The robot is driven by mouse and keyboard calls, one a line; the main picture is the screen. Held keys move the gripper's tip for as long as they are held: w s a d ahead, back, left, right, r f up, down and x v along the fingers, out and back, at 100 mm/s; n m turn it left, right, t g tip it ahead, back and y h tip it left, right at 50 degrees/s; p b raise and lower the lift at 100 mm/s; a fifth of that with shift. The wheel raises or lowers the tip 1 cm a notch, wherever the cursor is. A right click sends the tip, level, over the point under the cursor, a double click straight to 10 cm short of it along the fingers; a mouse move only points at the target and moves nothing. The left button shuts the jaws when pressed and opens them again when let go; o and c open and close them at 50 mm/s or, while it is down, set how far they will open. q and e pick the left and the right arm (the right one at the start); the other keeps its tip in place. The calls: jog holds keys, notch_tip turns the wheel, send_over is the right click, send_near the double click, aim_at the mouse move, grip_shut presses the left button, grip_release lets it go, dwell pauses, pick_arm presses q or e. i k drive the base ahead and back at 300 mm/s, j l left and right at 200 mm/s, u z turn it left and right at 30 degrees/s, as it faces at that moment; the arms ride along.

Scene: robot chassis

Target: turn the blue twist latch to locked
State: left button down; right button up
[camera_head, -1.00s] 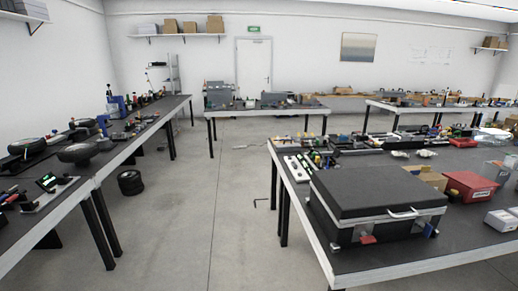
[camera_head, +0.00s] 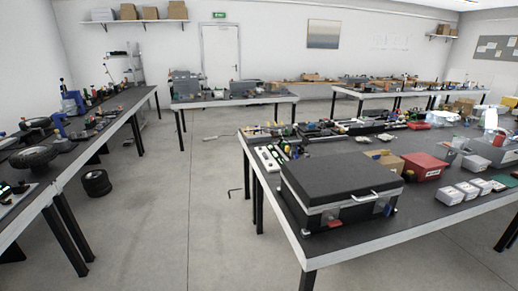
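A black case (camera_head: 340,187) with a silver rim and a pale handle stands closed on the right-hand table. Low on its front, towards the left, is a small red latch (camera_head: 333,224). A small blue latch (camera_head: 388,210) is at the right end of the front. It is too small to tell which way the blue latch is turned. Neither of my grippers is in view.
The right-hand table (camera_head: 440,215) also holds a red bin (camera_head: 423,167), a cardboard box (camera_head: 386,160), several white boxes (camera_head: 467,190) and a white switch strip (camera_head: 268,158). A long table with wheels and tools runs along the left. The floor (camera_head: 180,215) between the tables is mostly clear.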

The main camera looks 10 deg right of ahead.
aim_at(386, 208)
jog(key=z, duration=1.1)
jog(key=i+l+u, duration=0.1)
jog(key=l, duration=0.2)
jog(key=l+u, duration=0.15)
jog(key=l, duration=0.15)
jog(key=i, duration=0.05)
